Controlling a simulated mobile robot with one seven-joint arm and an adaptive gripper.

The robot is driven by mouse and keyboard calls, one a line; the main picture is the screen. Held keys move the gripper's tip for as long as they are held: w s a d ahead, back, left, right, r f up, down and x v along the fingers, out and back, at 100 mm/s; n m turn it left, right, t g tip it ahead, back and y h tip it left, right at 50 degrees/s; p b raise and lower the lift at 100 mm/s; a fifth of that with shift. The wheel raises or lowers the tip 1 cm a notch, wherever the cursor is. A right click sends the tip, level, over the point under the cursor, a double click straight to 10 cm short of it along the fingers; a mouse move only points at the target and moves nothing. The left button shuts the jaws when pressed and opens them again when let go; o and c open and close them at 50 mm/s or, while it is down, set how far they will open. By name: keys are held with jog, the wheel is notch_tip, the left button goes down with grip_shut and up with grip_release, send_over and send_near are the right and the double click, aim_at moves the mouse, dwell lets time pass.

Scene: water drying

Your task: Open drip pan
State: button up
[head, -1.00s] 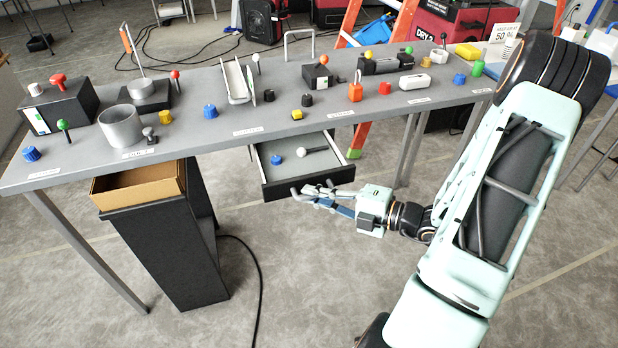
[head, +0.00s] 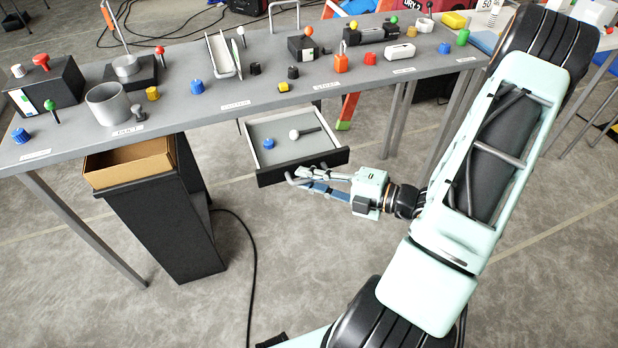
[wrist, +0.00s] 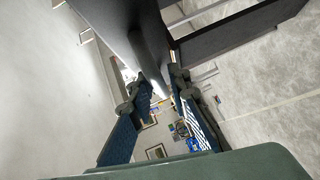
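The drip pan (head: 262,130) is a grey shallow drawer with a dark front panel (head: 325,163), under the middle of the table. It stands pulled out, its inside showing. A blue knob (head: 268,143) and a white-headed dark piece (head: 294,134) lie in it. My gripper (head: 299,180) is at the front of the pan, with its blue fingers pointing left. In the wrist view, the dark handle (wrist: 150,50) runs between my fingertips (wrist: 155,88), one on each side. The fingers appear closed on it; the exact contact is partly hidden.
The grey table (head: 215,108) above carries knobs, boxes and a metal cup (head: 108,104). A black bin with an open cardboard box (head: 128,165) stands left of the pan. A cable lies on the floor. The floor in front of the pan is clear.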

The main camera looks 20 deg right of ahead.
jog(key=shift+s, duration=0.1)
jog(key=v, duration=1.2)
jog(key=shift+f, duration=0.1)
